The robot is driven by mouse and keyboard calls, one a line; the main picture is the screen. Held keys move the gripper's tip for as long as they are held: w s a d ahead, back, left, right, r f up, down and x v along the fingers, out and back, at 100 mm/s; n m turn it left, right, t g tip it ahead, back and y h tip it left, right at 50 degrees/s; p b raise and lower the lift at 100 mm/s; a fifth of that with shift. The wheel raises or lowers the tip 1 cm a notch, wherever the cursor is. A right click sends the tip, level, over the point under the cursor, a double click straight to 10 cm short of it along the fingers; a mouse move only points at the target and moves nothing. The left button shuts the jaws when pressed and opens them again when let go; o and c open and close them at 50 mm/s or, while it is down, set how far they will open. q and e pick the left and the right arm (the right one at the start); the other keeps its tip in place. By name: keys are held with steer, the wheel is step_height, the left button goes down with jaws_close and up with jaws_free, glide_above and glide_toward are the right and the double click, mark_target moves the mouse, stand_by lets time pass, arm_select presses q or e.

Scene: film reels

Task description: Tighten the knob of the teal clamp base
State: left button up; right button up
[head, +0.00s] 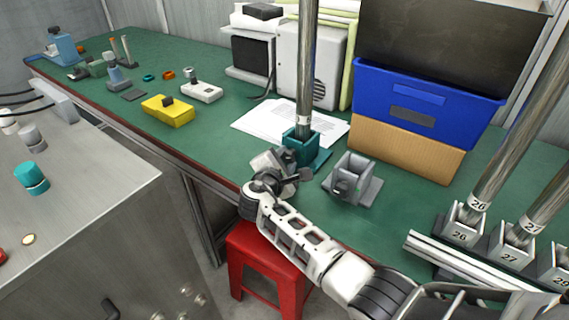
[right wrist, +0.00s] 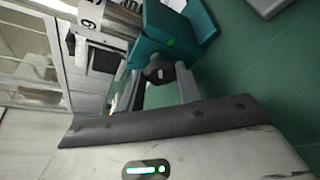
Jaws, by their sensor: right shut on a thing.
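The teal clamp base (head: 297,147) stands near the front edge of the green table in the head view, with a tall metal pole (head: 306,75) upright in it. In the right wrist view the teal base (right wrist: 163,35) is at the top, with a dark knob (right wrist: 158,72) on its side. My right gripper (head: 291,172) reaches the near side of the base. In the wrist view its two fingers (right wrist: 162,84) are on either side of the knob, shut on it. The gripper hides the knob in the head view. My left gripper is not in view.
An empty grey clamp base (head: 353,184) stands close to the right of the teal one. Papers (head: 270,122) lie behind. A blue bin (head: 425,100) stands at the back right. Numbered holders with poles (head: 462,222) are at the right. A red stool (head: 265,262) is below the table edge.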

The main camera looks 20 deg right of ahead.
steer(key=shift+f+m+t+b, duration=0.4)
steer(key=shift+m+b, duration=0.3)
steer(key=shift+b, duration=0.15)
steer(key=shift+s+m+t+b, duration=0.1)
steer(key=shift+m+t+b, duration=0.3)
steer(key=shift+m+b, duration=0.5)
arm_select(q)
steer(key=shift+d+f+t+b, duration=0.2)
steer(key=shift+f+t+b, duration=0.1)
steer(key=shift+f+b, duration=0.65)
arm_select(e)
steer(key=shift+r, duration=0.1)
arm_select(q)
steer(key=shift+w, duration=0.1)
arm_select(e)
steer(key=shift+m, duration=0.3)
steer(key=shift+r, duration=0.1)
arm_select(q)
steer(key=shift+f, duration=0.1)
arm_select(e)
steer(key=o, duration=1)
steer(key=shift+t, duration=0.3)
